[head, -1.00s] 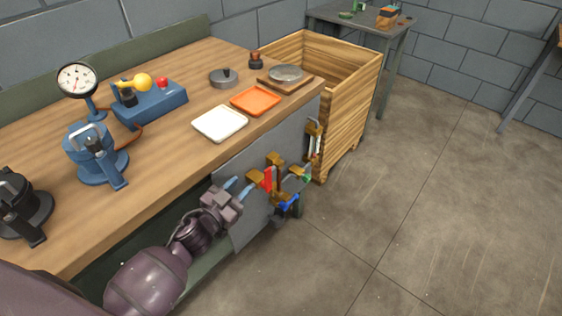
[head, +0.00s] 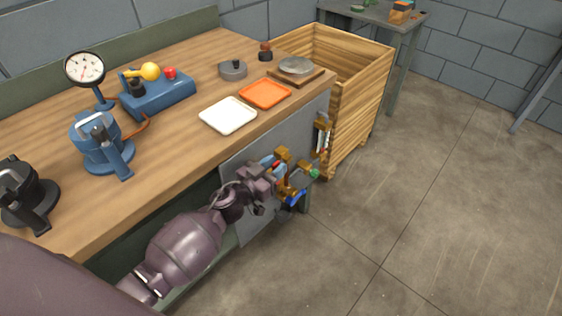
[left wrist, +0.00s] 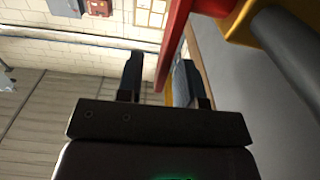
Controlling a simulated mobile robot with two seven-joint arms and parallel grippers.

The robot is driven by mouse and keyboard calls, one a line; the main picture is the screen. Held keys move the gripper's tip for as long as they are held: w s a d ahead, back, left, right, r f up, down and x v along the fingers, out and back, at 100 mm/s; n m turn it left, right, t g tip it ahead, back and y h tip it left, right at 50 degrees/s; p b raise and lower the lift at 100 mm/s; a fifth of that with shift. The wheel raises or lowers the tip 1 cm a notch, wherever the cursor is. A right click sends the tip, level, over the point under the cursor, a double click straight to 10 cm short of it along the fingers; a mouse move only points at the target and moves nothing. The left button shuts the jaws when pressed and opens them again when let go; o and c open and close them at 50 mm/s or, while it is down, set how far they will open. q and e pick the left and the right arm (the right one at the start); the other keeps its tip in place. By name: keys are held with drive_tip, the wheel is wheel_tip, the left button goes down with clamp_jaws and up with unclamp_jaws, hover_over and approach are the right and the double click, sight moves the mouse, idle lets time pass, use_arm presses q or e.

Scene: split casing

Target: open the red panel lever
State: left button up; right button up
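The red panel lever (left wrist: 177,32) shows large in the left wrist view, running down from the top edge. It reaches into the gap between the fingers of my left gripper (left wrist: 159,76), nearer the right finger. The fingers stand apart, and I see no clear grip on the lever. In the head view, my left gripper (head: 275,167) is at the grey panel (head: 262,213) on the bench front, among the brass valves. It hides most of the red lever there. My right gripper is not in view.
Close by on the panel are a blue lever (head: 296,197), a green-tipped lever (head: 314,174) and a white-handled one (head: 322,141). A brass fitting (left wrist: 240,22) is beside the red lever. A wooden crate (head: 355,120) stands right of the bench. The floor beyond is clear.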

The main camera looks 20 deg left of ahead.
use_arm(q)
drive_tip(key=shift+x, duration=0.9)
drive_tip(key=shift+w+d, duration=0.1)
drive_tip(key=shift+w, duration=0.2)
